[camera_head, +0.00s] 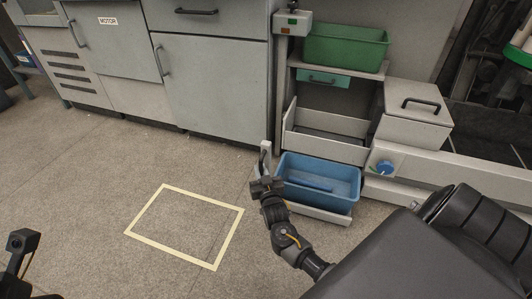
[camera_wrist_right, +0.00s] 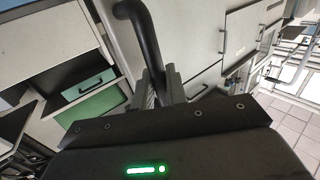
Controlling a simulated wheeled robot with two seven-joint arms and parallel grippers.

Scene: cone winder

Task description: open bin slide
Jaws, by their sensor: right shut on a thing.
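The bin slide (camera_head: 318,213) is a low pale tray at the foot of the rack, and it stands out over the floor. A blue bin (camera_head: 347,203) sits on it with a blue object inside. A dark handle (camera_head: 263,160) is on the slide's pale upright end at the left. My right gripper (camera_head: 265,187) is at this end, shut on the handle. In the right wrist view the black curved handle (camera_wrist_right: 146,35) runs down between the fingers of my right gripper (camera_wrist_right: 162,88). A dark part of my left arm shows at the lower left; its fingers cannot be made out.
A green bin (camera_head: 345,47) stands on the rack's top shelf, above a small green drawer (camera_head: 323,78). A pale box with a black handle (camera_head: 411,112) and a blue knob (camera_head: 385,168) are to the right. Grey cabinets (camera_head: 215,85) line the back. Floor around a yellow taped rectangle (camera_head: 165,240) is clear.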

